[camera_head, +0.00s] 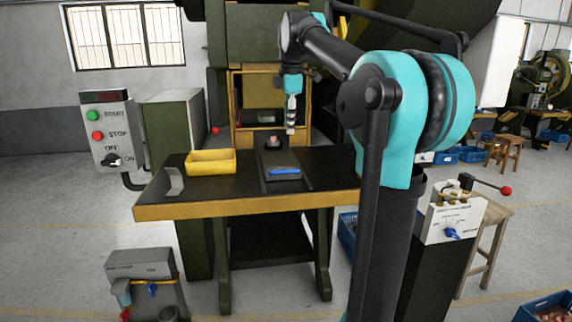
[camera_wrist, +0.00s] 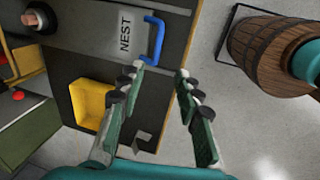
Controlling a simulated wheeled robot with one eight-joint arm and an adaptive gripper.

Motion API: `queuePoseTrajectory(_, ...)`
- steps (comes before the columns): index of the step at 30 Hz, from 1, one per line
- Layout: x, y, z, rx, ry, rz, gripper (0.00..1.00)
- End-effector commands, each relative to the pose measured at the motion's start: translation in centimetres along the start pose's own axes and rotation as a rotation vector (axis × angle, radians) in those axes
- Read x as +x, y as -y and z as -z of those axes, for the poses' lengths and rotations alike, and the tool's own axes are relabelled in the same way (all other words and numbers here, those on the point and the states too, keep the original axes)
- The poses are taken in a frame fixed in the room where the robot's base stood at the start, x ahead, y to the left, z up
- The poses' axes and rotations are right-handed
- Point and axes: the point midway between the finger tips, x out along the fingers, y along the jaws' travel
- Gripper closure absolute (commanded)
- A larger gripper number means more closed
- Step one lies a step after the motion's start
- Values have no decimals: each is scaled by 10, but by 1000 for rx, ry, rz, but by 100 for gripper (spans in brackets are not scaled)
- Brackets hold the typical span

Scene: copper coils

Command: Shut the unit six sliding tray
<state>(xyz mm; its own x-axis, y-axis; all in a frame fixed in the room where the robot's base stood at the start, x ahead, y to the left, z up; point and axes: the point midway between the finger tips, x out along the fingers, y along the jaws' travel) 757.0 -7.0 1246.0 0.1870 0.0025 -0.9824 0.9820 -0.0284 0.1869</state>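The sliding tray (camera_head: 271,158) is a dark strip on the press table, running from the press opening toward the table's front edge. Its blue handle (camera_head: 286,171) is at the near end. In the wrist view the handle (camera_wrist: 155,40) is a blue bow beside a grey plate marked NEST (camera_wrist: 125,32). My gripper (camera_head: 291,128) points down above the tray's far part in the head view. In the wrist view my gripper (camera_wrist: 160,72) has its two fingers apart with nothing between them. The handle lies beyond the fingertips, apart from them. No unit number is readable.
A yellow bin (camera_head: 210,162) stands on the table (camera_head: 225,208), left of the tray. A START/STOP control box (camera_head: 111,133) is at the left. A lever box (camera_head: 450,219) stands at the right. The wrist view shows a wooden barrel (camera_wrist: 262,55) on the floor.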

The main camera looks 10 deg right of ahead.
Motion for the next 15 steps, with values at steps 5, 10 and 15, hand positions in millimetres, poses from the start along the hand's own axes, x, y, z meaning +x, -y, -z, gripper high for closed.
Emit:
queuePoseTrajectory(5, -5, -3, 1, -43, 1, 5, 66)
queuePoseTrajectory(10, 18, -2, 1, -42, 1, 5, 66)
queuePoseTrajectory(15, 51, -2, 1, -40, 1, 5, 66)
